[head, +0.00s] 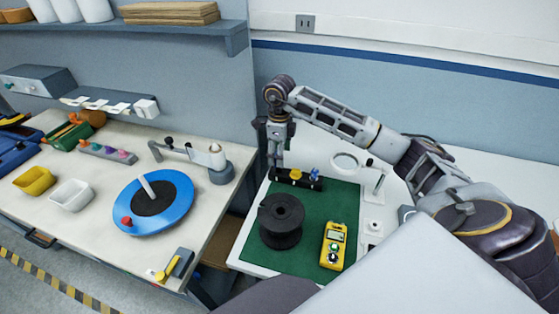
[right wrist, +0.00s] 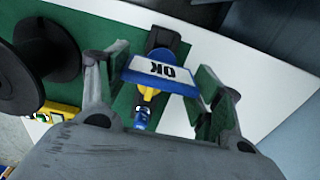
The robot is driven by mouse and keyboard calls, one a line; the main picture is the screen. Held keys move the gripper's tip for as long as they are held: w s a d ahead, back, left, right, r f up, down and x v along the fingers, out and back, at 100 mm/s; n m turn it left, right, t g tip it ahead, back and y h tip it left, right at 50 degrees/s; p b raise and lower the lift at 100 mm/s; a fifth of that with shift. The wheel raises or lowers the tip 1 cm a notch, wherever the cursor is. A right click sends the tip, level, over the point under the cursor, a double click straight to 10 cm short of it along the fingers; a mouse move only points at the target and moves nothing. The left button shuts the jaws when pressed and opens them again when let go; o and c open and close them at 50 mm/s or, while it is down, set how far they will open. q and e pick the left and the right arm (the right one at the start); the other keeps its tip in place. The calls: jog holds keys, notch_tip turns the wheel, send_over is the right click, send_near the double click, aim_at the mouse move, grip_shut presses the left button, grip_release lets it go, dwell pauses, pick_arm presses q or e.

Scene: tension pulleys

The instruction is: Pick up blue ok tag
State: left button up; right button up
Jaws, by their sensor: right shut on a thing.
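The blue OK tag (right wrist: 158,74), with a white face and black "OK" lettering, sits between the two fingers of my right gripper (right wrist: 163,80) in the right wrist view. The gripper is shut on it. In the head view, my right gripper (head: 276,163) points down at the left end of a small dark rack (head: 306,184) on the green mat. The tag is not clearly visible there. A yellow piece (head: 295,174) and another blue piece (head: 315,174) stand on the rack. My left gripper is not in view.
A black spool (head: 282,219) and a yellow meter (head: 333,245) stand on the green mat (head: 311,218), near the rack. A ring magnifier (head: 345,163) stands to the right. The left bench holds a blue disc (head: 178,209) and yellow and white bins.

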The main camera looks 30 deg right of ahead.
jog(key=shift+r+b, duration=0.3)
jog(key=shift+r, duration=2.35)
jog(key=shift+r, duration=0.1)
